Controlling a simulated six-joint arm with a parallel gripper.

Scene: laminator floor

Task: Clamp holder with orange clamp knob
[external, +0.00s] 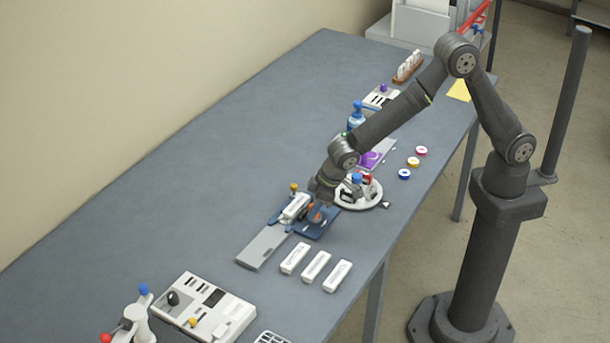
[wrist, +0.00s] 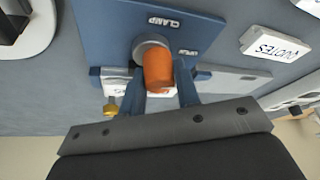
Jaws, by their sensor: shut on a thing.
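The orange clamp knob (wrist: 158,70) stands on a grey round base on the blue clamp plate (wrist: 112,28), which reads CLAMP. In the wrist view my gripper (wrist: 160,85) has its two blue fingers on either side of the knob, shut on it. The white holder (wrist: 118,87) lies behind the fingers, partly hidden by them. In the external view the holder (external: 295,207) sits at the blue fixture (external: 316,224), by a grey rail (external: 262,246).
Several white labelled blocks (external: 316,266) lie in a row in front of the fixture. A round white stand (external: 358,196) with coloured knobs is close on the right. A white control box (external: 205,310) stands at the lower left. The table's left back area is clear.

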